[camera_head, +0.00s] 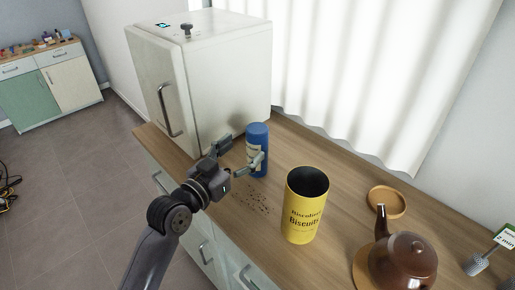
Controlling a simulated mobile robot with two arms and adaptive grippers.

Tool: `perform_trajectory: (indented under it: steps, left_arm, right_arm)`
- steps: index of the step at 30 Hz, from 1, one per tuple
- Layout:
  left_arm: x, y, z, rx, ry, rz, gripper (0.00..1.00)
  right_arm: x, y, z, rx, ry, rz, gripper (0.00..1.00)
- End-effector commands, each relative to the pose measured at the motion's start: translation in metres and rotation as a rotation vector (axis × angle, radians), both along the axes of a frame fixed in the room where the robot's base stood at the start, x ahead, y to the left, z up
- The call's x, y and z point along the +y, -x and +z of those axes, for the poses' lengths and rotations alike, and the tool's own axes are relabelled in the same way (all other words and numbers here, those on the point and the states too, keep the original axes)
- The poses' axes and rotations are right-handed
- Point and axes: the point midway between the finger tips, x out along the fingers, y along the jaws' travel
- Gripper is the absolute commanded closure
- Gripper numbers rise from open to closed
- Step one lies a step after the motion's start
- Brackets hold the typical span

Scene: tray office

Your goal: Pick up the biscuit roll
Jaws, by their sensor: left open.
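A blue cylinder with a pale label, which looks like the biscuit roll (258,135), stands upright on the wooden counter (240,220) in the head view. My left gripper (241,154) is open, just to the left of the roll. One finger is behind and to the left of it, and the other overlaps its front in the picture. I cannot tell whether that finger touches it. My right gripper is not in view.
An open yellow biscuit tin (304,212) stands to the right of the roll. Dark crumbs (254,202) lie in front. A white fridge-like box (222,85) is close behind left. A brown teapot (403,262) and a round wooden coaster (387,201) are further right.

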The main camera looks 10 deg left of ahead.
Motion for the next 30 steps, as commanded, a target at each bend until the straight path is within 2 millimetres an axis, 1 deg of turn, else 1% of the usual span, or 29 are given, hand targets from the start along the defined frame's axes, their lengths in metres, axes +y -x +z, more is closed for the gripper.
perform_trajectory:
  steps: [1, 3, 6, 8, 12, 16, 19, 25, 30]
  left_arm:
    - [-0.002, -0.005, 0.001, -0.001, 0.001, 0.0, 0.3]
    - [-0.004, -0.009, 0.0, 0.0, 0.001, 0.0, 0.3]
    - [-0.007, -0.014, 0.001, -0.001, 0.001, 0.0, 0.3]
    - [-0.011, -0.02, 0.001, 0.0, 0.002, 0.0, 0.3]
    - [-0.023, -0.039, -0.001, 0.0, 0.004, -0.001, 0.3]
    - [-0.027, -0.053, -0.002, -0.001, 0.001, 0.0, 0.3]
    - [-0.029, -0.056, -0.003, 0.001, 0.0, 0.0, 0.3]
    - [-0.029, -0.056, -0.003, 0.001, 0.0, 0.0, 0.31]
    - [-0.028, -0.056, -0.003, 0.0, 0.0, 0.001, 0.42]
  right_arm:
    - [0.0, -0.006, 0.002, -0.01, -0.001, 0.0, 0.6]
    - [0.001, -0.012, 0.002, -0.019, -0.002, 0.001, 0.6]
    - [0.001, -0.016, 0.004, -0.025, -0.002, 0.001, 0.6]
    - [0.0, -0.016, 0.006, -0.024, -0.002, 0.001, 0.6]
    - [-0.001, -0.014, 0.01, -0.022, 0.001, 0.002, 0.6]
    - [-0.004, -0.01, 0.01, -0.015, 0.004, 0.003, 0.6]
    - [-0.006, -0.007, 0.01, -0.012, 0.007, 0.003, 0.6]
    - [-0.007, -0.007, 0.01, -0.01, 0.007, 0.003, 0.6]
    - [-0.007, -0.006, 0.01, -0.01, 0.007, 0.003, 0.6]
